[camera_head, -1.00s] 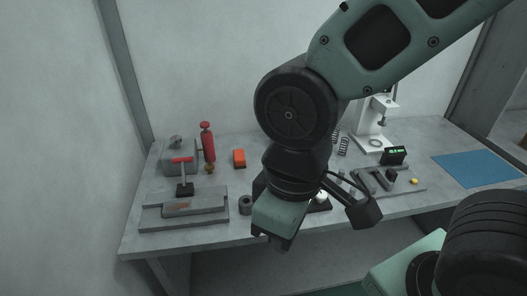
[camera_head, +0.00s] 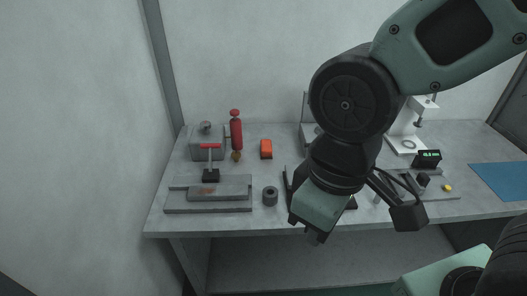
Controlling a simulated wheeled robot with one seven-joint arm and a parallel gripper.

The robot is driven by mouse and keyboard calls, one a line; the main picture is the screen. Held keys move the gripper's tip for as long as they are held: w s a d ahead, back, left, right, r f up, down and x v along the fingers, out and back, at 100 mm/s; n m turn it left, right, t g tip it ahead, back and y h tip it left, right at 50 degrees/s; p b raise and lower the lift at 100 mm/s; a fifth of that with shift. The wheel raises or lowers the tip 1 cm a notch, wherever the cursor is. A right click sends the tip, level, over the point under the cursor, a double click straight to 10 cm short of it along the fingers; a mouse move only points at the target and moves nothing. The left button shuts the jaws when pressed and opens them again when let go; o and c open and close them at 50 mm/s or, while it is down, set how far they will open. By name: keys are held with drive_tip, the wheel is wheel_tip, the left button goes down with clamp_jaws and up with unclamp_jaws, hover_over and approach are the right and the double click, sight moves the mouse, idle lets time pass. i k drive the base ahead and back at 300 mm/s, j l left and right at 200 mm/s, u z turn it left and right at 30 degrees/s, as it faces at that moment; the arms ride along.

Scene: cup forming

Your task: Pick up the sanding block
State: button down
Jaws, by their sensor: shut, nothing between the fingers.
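A small orange block (camera_head: 266,149), which looks like the sanding block, lies on the back part of the grey workbench (camera_head: 285,222), left of my arm. My gripper (camera_head: 316,237) hangs at the bench's front edge, nearer the camera and to the right of the orange block. It points down, is shut and holds nothing visible. It is clearly apart from the block. My arm hides part of the bench behind the gripper.
A red bottle-like tool (camera_head: 236,133) stands left of the block. A grey machine block (camera_head: 207,146), a red-and-dark T-shaped tool (camera_head: 210,163) and a flat metal plate (camera_head: 209,192) are farther left. A dark ring (camera_head: 270,196) sits near the front. A blue mat (camera_head: 502,181) lies right.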

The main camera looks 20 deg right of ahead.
sight(266, 152)
drive_tip(key=i+j+z, duration=0.4)
drive_tip(key=i+j, duration=0.35)
drive_tip(key=j, duration=0.1)
